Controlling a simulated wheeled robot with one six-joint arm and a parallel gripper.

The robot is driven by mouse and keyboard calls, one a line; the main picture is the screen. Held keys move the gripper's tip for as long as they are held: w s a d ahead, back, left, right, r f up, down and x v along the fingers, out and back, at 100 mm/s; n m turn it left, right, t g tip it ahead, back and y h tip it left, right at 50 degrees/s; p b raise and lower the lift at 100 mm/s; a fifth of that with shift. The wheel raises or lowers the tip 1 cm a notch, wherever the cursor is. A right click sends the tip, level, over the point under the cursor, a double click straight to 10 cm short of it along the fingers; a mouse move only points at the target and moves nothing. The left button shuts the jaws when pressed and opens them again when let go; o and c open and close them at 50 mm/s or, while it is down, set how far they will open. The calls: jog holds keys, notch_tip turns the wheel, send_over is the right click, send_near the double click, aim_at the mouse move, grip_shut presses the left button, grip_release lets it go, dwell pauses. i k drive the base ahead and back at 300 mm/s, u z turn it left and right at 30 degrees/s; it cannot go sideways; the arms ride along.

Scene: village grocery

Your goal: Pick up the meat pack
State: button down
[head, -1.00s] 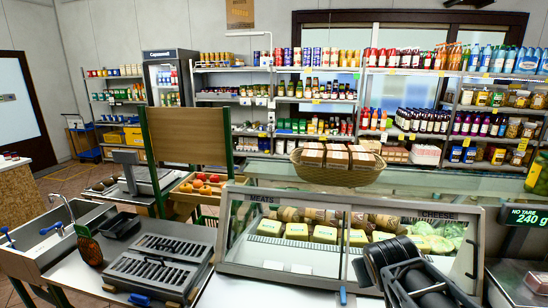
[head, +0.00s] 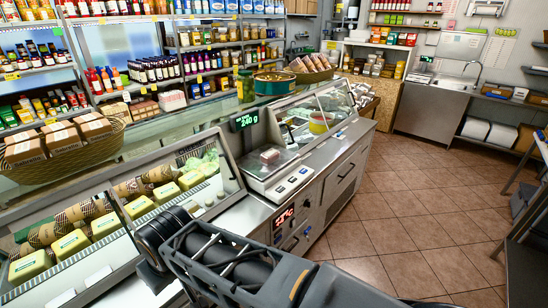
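A small meat pack (head: 270,156), pinkish with a clear wrapping as far as I can tell, lies on the pale plate of a counter scale (head: 257,172). The scale's green display (head: 244,120) appears to read 240 g. My arm crosses the lower middle of the head view, in front of the counter and to the left of and nearer than the pack. My gripper's fingers do not show in the view, so I cannot see whether it is open or shut.
A glass display case (head: 90,235) with yellow packs and wrapped rolls stands left. A basket of brown packs (head: 62,148) sits on it. Another glass case (head: 312,112) stands beyond the scale. A round tin (head: 275,82) is behind. The tiled floor (head: 410,215) at right is open.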

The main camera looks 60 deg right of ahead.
aim_at(268, 156)
jog(key=z, duration=3.3)
jog(key=i, duration=1.75)
jog(key=u, duration=3.7)
jog(key=i, duration=0.5)
jog(key=u, duration=0.1)
